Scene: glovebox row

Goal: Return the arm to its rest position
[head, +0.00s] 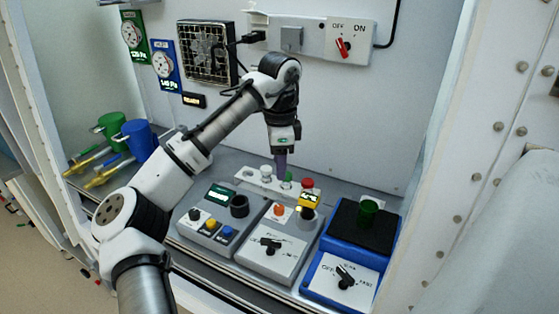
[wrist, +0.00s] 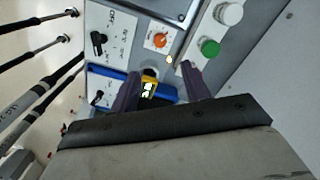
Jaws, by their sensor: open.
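My gripper (head: 281,165) points down in the middle of the glovebox, just over or behind the white button strip (head: 246,180). The strip has white, green and red buttons. In the wrist view the two dark purple fingers of my gripper (wrist: 162,90) stand apart with nothing held between them. The green button (wrist: 210,47) and the white button (wrist: 228,13) lie beyond the fingertips. A yellow display (wrist: 148,89) shows beside the left finger. My arm reaches in from the lower left, bent at the elbow above the bench.
On the bench stand a grey button box (head: 212,227), a dial box (head: 262,262) and a blue device (head: 318,283) with a green vial (head: 369,209). Green and blue cups (head: 138,139) are left. A fan (head: 208,52) and OFF/ON switch panel (head: 362,38) are on the back wall.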

